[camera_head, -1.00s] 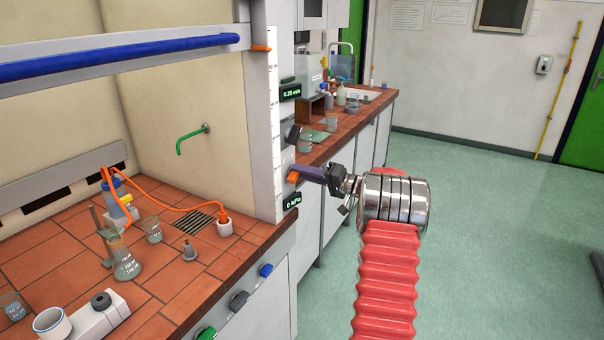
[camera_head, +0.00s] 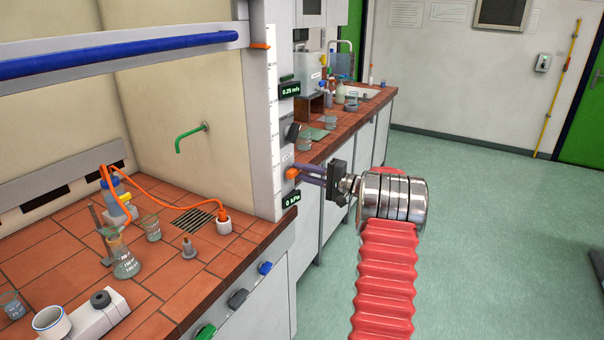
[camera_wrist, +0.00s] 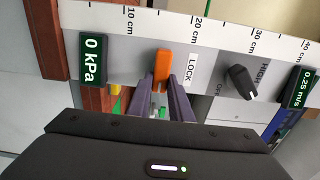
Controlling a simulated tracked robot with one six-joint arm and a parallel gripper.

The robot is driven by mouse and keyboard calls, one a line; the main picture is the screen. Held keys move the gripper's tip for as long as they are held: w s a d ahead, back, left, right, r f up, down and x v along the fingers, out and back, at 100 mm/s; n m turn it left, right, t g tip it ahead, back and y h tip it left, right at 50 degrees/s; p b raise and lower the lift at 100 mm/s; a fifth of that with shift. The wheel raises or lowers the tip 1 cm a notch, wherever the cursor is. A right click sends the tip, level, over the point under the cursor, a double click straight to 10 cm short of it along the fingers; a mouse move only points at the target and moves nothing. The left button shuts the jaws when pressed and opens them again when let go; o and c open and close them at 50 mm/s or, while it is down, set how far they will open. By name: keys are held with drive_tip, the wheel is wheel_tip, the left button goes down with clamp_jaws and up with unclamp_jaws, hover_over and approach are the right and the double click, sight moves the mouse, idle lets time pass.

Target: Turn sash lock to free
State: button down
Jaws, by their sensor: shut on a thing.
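The sash lock is a small orange lever (camera_wrist: 162,66) on the light grey post, beside a white "LOCK" label (camera_wrist: 190,69) in the wrist view. There it stands upright, across the line of the scale. In the head view only a bit of the orange lock (camera_head: 291,174) shows at the post. My gripper (camera_wrist: 161,84) has its two purple fingers on either side of the lever's lower end, shut on it. In the head view my gripper (camera_head: 302,175) reaches the post from the right. The fingers partly hide the lever.
A black knob marked "HIGH" (camera_wrist: 240,82) and a 0 kPa display (camera_wrist: 92,58) flank the lock. The sash with its blue bar (camera_head: 120,56) is at upper left. Glassware, including a flask (camera_head: 122,259), stands on the tiled bench.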

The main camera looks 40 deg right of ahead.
drive_tip(key=shift+d+f, duration=0.15)
drive_tip(key=shift+f, duration=0.05)
drive_tip(key=c, duration=1.8)
unclamp_jaws()
drive_tip(key=shift+c, duration=0.2)
drive_tip(key=shift+o, duration=1.3)
drive_tip(key=shift+r, duration=0.1)
drive_tip(key=v, duration=1.3)
drive_tip(key=shift+s, duration=0.35)
